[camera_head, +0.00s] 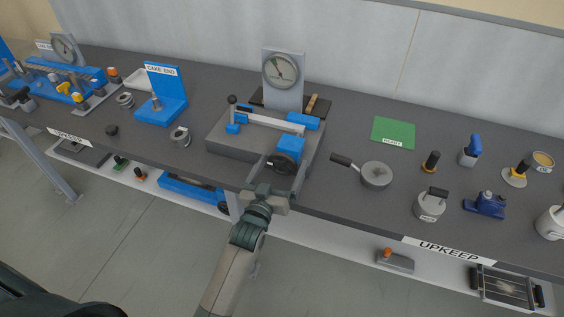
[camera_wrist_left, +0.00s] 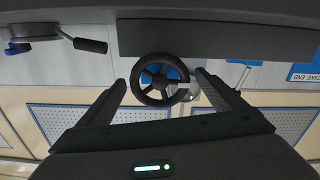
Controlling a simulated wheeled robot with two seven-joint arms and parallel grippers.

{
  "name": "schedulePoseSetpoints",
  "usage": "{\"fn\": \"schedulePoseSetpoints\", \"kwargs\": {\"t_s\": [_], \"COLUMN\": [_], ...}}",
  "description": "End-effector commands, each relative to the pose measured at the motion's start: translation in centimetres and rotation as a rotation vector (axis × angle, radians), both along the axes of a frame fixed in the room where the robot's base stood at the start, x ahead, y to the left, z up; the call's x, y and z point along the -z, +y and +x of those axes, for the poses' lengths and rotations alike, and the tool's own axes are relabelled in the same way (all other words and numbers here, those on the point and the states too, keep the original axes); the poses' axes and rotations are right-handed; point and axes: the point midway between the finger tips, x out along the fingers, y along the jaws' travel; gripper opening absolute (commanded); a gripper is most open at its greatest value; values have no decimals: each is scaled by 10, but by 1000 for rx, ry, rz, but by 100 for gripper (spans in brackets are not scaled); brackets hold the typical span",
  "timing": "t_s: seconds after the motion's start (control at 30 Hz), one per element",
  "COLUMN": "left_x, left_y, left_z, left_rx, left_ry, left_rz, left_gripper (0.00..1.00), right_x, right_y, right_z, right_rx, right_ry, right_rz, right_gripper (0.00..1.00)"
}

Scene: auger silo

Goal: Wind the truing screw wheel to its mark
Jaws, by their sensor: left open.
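The truing screw wheel is a small black spoked handwheel (camera_head: 283,165) at the front of the blue block on the grey truing fixture (camera_head: 228,143). In the left wrist view the wheel (camera_wrist_left: 160,83) is near the middle, its rim and spokes clear. My left gripper (camera_head: 279,174) is open at the fixture's front edge. Its two fingers stand on either side of the wheel with visible gaps, not gripping it. A dial gauge (camera_head: 281,70) stands on an upright plate behind the fixture. I cannot make out the wheel's mark. My right gripper is out of view.
A pan-like tool with a black handle (camera_head: 376,175) lies right of the fixture. The dark bench top (camera_head: 335,200) is bare just right of the gripper.

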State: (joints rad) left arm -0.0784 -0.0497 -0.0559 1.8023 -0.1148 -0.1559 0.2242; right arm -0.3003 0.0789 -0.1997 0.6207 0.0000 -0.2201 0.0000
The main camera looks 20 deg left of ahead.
Motion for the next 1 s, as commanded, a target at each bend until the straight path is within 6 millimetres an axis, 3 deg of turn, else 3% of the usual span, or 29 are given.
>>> {"fn": "schedulePoseSetpoints", "kwargs": {"t_s": [0.43,0.6,1.0], "left_x": [0,0,0], "left_y": [0,0,0], "left_z": [8,8,8], "left_rx": [0,0,0], "left_ry": [0,0,-1], "left_rz": [0,0,35], "left_gripper": [90,49,49], "right_x": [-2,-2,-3], "right_y": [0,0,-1], "right_z": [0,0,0], "right_rx": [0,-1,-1], "right_ry": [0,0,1], "right_rz": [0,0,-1], "right_gripper": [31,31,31]}}
